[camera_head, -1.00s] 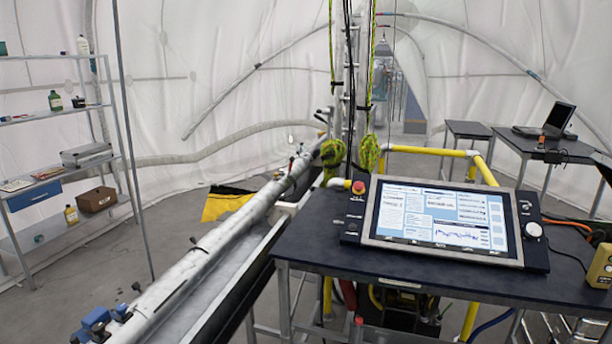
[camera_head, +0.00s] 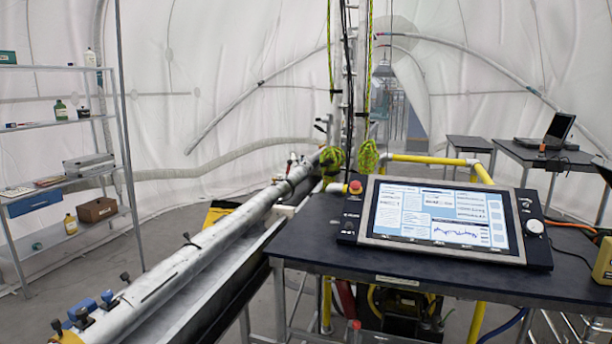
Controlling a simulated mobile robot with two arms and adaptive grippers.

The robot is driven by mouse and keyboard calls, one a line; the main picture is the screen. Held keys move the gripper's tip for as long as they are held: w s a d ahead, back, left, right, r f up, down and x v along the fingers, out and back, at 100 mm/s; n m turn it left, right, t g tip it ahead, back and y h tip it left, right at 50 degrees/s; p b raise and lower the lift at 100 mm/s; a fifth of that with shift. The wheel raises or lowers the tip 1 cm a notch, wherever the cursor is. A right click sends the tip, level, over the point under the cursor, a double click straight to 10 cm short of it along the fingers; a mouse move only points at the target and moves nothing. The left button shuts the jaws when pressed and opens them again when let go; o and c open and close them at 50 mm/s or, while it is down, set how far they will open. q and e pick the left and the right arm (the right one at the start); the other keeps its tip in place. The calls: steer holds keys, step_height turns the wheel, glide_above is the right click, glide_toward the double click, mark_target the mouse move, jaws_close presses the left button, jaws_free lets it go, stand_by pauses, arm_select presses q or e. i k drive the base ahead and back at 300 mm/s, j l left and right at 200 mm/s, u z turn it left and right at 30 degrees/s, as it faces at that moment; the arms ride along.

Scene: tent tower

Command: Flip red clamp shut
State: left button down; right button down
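A long pale tube (camera_head: 215,240) lies on a rail, running from the lower left corner toward the upright mast (camera_head: 347,80). Several small dark knobs or levers and blue clamp-like fittings (camera_head: 82,309) sit on its near end. A small reddish part (camera_head: 292,159) shows near the tube's far end; it is too small to tell whether it is the red clamp or whether it is open. Neither of my grippers is in view.
A dark table (camera_head: 292,254) with a large tilted touchscreen panel (camera_head: 440,217) fills the right front. A red button (camera_head: 355,187) sits at the panel's left corner. Shelves (camera_head: 70,183) stand at the left, with open grey floor between them and the tube. Yellow rails (camera_head: 425,159) stand behind the table.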

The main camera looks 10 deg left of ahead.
mark_target(290, 182)
steer(key=i+j+z, duration=0.4)
steer(key=i, duration=0.3)
steer(key=i+j+z, duration=0.45)
steer(key=i, duration=0.2)
